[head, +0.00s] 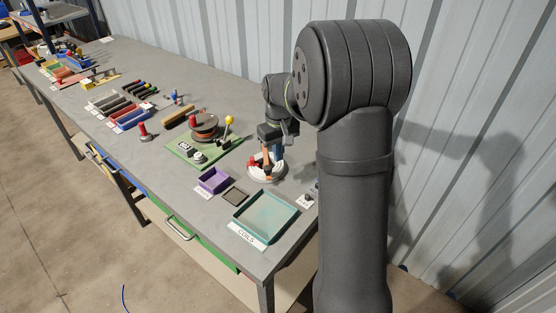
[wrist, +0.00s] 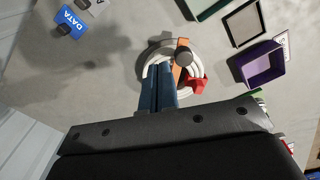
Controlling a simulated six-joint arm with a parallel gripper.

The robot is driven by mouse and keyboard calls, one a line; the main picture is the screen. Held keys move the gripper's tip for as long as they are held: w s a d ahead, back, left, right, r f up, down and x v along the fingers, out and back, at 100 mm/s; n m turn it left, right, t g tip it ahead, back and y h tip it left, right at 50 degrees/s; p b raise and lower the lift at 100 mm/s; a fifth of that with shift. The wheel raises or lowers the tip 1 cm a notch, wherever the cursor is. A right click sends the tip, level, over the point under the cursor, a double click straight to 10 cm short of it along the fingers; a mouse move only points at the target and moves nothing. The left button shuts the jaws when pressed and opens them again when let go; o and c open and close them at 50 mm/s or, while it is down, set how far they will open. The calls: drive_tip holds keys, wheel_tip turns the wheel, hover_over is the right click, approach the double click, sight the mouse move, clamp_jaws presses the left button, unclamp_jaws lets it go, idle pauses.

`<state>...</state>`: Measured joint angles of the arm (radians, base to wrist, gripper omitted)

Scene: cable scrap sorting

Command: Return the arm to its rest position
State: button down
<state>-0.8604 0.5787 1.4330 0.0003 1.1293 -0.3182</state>
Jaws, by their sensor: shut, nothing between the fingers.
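My gripper (wrist: 158,88) points down at the bench and its blue fingers are together with nothing between them. In the wrist view the fingertips overlap the edge of a white cable coil (wrist: 188,93) with red and orange parts on it. I cannot tell whether they touch it. In the head view my gripper (head: 270,145) is above the coil (head: 267,178) at the near right of the bench, partly hidden by my arm.
A green board (head: 182,152) with a reel and levers is beyond. A blue DATA tag (wrist: 70,22) lies nearby. A corrugated wall (head: 450,150) stands behind.

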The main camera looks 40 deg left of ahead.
drive_tip(key=shift+r, duration=0.8)
wheel_tip(320, 180, down, 6)
drive_tip(key=shift+s+a, duration=0.3)
drive_tip(key=shift+s, duration=0.05)
